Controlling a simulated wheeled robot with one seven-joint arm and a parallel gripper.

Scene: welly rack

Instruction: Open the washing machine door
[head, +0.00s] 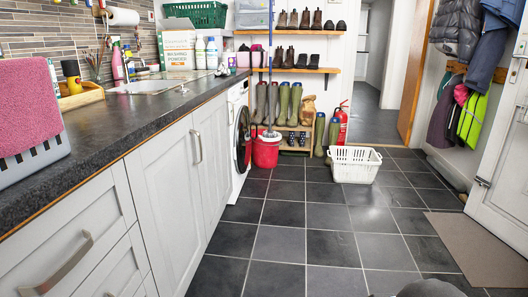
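The white washing machine (237,175) stands at the far end of the left-hand row of cabinets, under the dark worktop. Its front is seen at a steep angle. The round dark door (243,140) is on that front and looks shut, though the angle makes this hard to tell. I cannot make out its handle. My gripper is not in view.
A red bucket (266,153) with a mop stands just beyond the machine, close to the door. A white laundry basket (354,166) is on the floor to the right. The dark tiled floor (305,215) before the cabinets is clear.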

